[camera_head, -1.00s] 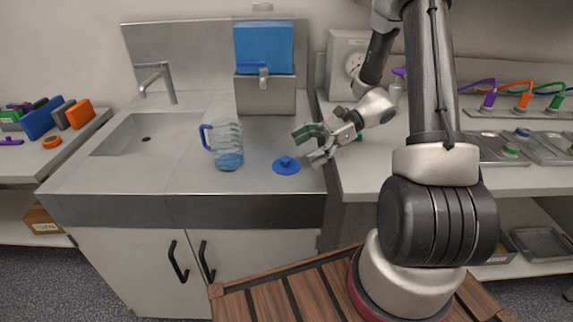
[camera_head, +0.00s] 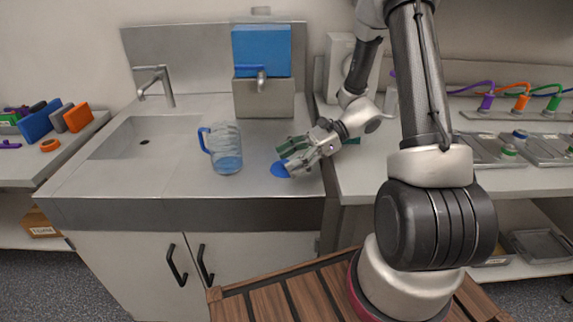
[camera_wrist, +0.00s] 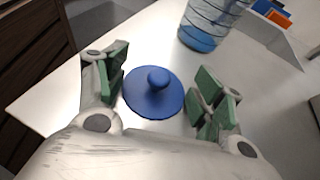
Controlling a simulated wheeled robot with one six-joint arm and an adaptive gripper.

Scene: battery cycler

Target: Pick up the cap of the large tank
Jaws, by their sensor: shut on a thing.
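The cap (camera_head: 281,170) is a blue disc with a round knob, lying flat at or very near the steel counter. It also shows in the wrist view (camera_wrist: 154,95), between the green finger pads. My gripper (camera_head: 286,156) reaches in from the right and is shut on the cap, with one finger on each side of its rim in the wrist view (camera_wrist: 158,92). In the head view the fingers hide part of the cap. The large tank (camera_head: 262,50) is a blue box with a tap, standing on a steel stand at the back of the counter.
A clear jug (camera_head: 226,150) with blue liquid and a blue handle stands left of the cap. A sink (camera_head: 135,138) with a faucet lies further left. The counter (camera_head: 195,192) ends at its front edge. A side bench (camera_head: 375,178) holds trays and cables at right.

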